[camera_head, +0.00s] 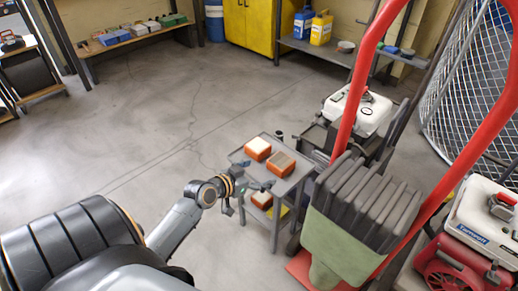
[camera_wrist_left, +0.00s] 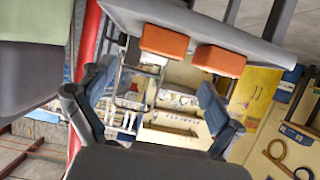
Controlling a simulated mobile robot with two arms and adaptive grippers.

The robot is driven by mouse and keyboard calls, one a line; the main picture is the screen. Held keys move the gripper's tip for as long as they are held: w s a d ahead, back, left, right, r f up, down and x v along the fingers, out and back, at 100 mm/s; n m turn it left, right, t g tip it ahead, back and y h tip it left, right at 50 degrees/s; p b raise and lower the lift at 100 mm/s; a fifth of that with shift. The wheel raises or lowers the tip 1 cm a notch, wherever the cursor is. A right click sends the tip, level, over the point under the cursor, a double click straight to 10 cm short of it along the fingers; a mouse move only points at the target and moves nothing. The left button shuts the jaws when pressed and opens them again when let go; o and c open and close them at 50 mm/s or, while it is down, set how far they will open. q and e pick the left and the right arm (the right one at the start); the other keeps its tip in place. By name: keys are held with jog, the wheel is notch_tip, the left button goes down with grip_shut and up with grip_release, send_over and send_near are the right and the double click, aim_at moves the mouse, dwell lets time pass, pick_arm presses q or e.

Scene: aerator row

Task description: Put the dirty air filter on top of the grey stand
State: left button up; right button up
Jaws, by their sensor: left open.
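The grey stand (camera_head: 240,155) has a top and a lower shelf. Two orange filters are on its top: one with a pale upper face (camera_head: 258,149), and one with a brownish-grey face (camera_head: 281,165), which looks like the dirty air filter. A third, pale-faced filter (camera_head: 262,200) is on the lower shelf. My left gripper (camera_head: 256,187) is at the stand's near left side, by the edge of the top. In the left wrist view, my open left gripper (camera_wrist_left: 155,88) holds nothing; two orange blocks (camera_wrist_left: 165,41) show beyond its fingers, against the grey top. My right gripper is not in view.
A red-framed cart with a grey-green ribbed bin (camera_head: 350,220) stands close right of the stand. White-topped machines (camera_head: 358,108) are behind it and at far right (camera_head: 485,220). The floor (camera_head: 150,130) left of the stand is clear.

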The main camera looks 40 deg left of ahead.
pick_arm(q)
jog(key=s+d+f+m+g+h, duration=0.1)
jog(key=s+d+f+g, duration=0.1)
jog(key=s+d, duration=0.3)
jog(key=s+d+f+m+g+h, duration=0.1)
jog(key=s+d+f+g, duration=0.15)
jog(key=d, duration=0.55)
jog(key=s+d+r+g+y, duration=0.1)
jog(key=s+d, duration=0.2)
jog(key=s, duration=0.3)
jog(key=s+d+r+n+g+y, duration=0.1)
jog(key=s+d+r+g, duration=0.1)
jog(key=s, duration=0.3)
jog(key=shift+s+d, duration=0.35)
jog(key=shift+d, duration=0.15)
